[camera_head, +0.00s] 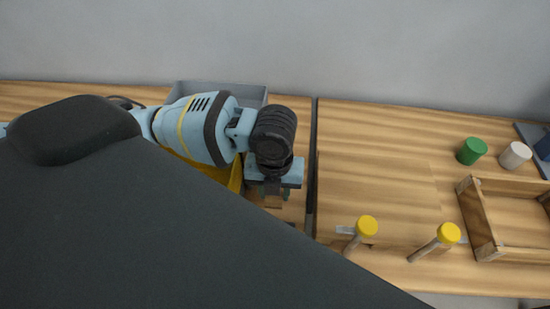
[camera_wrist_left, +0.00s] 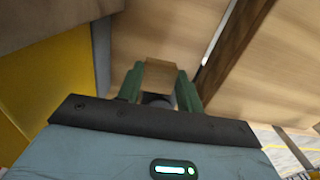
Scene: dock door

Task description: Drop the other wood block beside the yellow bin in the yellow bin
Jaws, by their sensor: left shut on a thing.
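My left gripper (camera_head: 272,196) points down over the table, just right of the yellow bin (camera_head: 236,178). Its green fingers (camera_wrist_left: 160,88) are shut on a small wood block (camera_wrist_left: 160,72). The block also shows below the gripper in the head view (camera_head: 273,203). In the wrist view the yellow bin's wall (camera_wrist_left: 45,80) is at the left, beside the fingers and apart from the block. My own arm and body hide most of the bin and its inside in the head view. My right gripper is not in view.
A grey bin (camera_head: 250,95) stands behind my left arm. A dark seam (camera_head: 312,160) divides the wooden tabletops. The tabletop between is clear.

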